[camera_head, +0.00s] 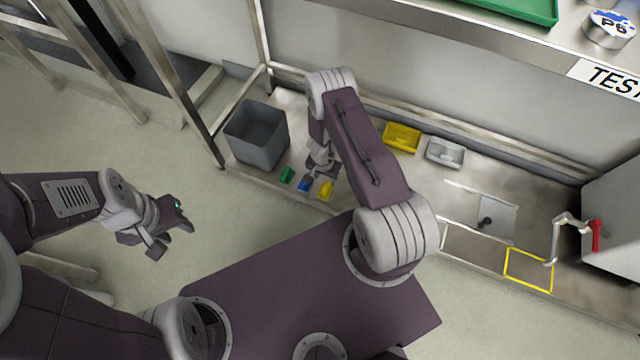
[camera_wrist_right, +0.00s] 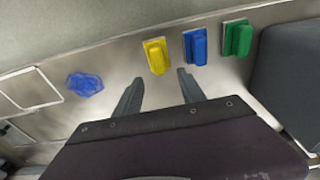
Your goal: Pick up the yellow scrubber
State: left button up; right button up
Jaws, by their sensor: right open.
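The yellow scrubber (camera_head: 326,190) lies on the metal surface, at the right end of a short row with a blue scrubber (camera_head: 305,185) and a green scrubber (camera_head: 287,175). In the right wrist view the yellow scrubber (camera_wrist_right: 157,56) lies just beyond the fingertips, roughly centred between them. The blue scrubber (camera_wrist_right: 195,46) and green scrubber (camera_wrist_right: 237,38) are to its right there. My right gripper (camera_wrist_right: 160,75) is open and empty; in the head view the right gripper (camera_head: 319,172) is close to the row. My left gripper (camera_head: 174,242) is open and empty, over the floor.
A grey bin (camera_head: 258,135) stands left of the row. A yellow tray (camera_head: 401,138) and a grey tray (camera_head: 445,153) sit to the right. A blue patch (camera_wrist_right: 85,83) shows in the wrist view. A red-handled crank (camera_head: 596,235) is far right.

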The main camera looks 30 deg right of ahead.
aim_at(325, 187)
notch_tip(325, 187, down, 3)
jog(key=shift+s+d+f+b, duration=0.1)
jog(key=shift+d+f+b, duration=0.05)
jog(key=shift+b, duration=0.85)
jog(key=shift+f, duration=0.25)
jog(key=shift+r, duration=0.1)
notch_tip(325, 187, down, 6)
jog(key=b, duration=0.5)
jog(key=shift+r, duration=0.45)
grip_shut()
